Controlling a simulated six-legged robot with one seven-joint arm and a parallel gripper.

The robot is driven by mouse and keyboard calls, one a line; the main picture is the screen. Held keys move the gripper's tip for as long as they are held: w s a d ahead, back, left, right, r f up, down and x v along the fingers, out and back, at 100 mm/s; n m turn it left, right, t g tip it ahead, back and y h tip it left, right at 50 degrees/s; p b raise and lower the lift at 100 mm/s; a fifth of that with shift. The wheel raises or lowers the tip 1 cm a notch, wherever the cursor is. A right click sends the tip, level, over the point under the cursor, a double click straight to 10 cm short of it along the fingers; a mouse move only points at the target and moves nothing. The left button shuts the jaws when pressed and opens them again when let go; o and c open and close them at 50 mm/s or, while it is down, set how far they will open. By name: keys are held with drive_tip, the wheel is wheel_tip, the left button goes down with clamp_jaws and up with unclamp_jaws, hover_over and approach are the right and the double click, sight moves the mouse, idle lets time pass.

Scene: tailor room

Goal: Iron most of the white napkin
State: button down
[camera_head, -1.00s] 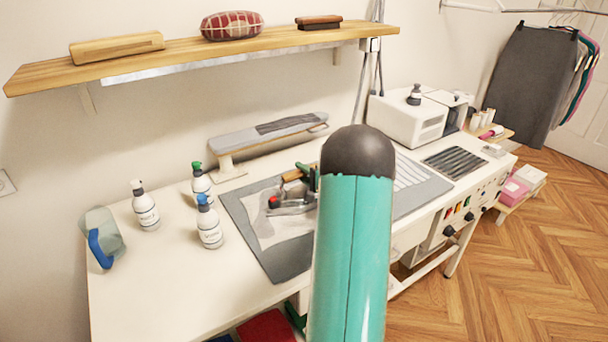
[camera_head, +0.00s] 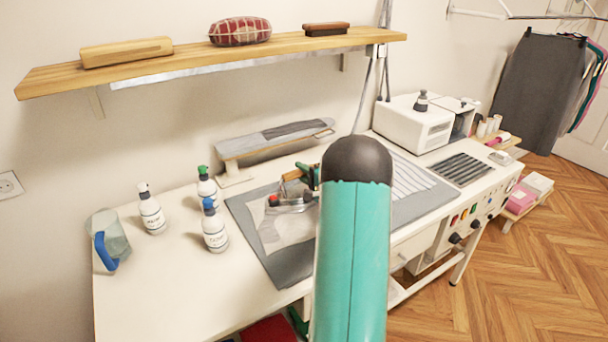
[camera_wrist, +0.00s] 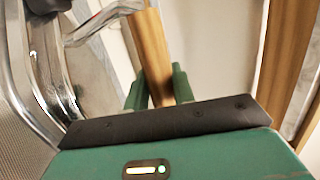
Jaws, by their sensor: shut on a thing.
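The white napkin (camera_head: 268,233) lies on the grey ironing mat (camera_head: 287,270), partly wrinkled or shaded around the iron. The iron (camera_head: 288,206), with a metal body and a wooden handle, is on the napkin in the head view. My gripper (camera_head: 305,177) is shut on the iron's wooden handle. In the wrist view the green fingers of my gripper (camera_wrist: 158,88) close around the wooden handle (camera_wrist: 153,50), and the iron's metal body (camera_wrist: 45,65) shows at left. My own arm hides the right part of the napkin and the middle of the mat.
Several spray bottles (camera_head: 213,228) and a jug with a blue handle (camera_head: 108,242) stand left of the mat. A sleeve board (camera_head: 273,140) stands behind it. A striped cloth (camera_head: 412,178) lies on the mat's right. A wooden shelf (camera_head: 190,62) hangs above.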

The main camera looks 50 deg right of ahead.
drive_tip(key=shift+w+d+r, duration=0.1)
drive_tip(key=shift+w+d, duration=0.2)
drive_tip(key=shift+w, duration=0.55)
drive_tip(key=shift+w+d+r, duration=0.15)
drive_tip(key=shift+w+d, duration=0.1)
drive_tip(key=shift+w, duration=0.65)
drive_tip(key=shift+w+d+r, duration=0.1)
drive_tip(key=shift+w+d, duration=0.2)
drive_tip(key=shift+w, duration=0.55)
drive_tip(key=shift+a, duration=0.15)
drive_tip(key=w+a, duration=0.2)
drive_tip(key=a, duration=0.6)
drive_tip(key=shift+w, duration=0.3)
idle(0.6)
drive_tip(key=shift+s+f, duration=0.1)
drive_tip(key=shift+s, duration=0.05)
drive_tip(key=s+a, duration=0.3)
drive_tip(key=s, duration=0.6)
drive_tip(key=shift+s+f, duration=0.2)
drive_tip(key=shift+f, duration=0.05)
idle(1.9)
idle(0.4)
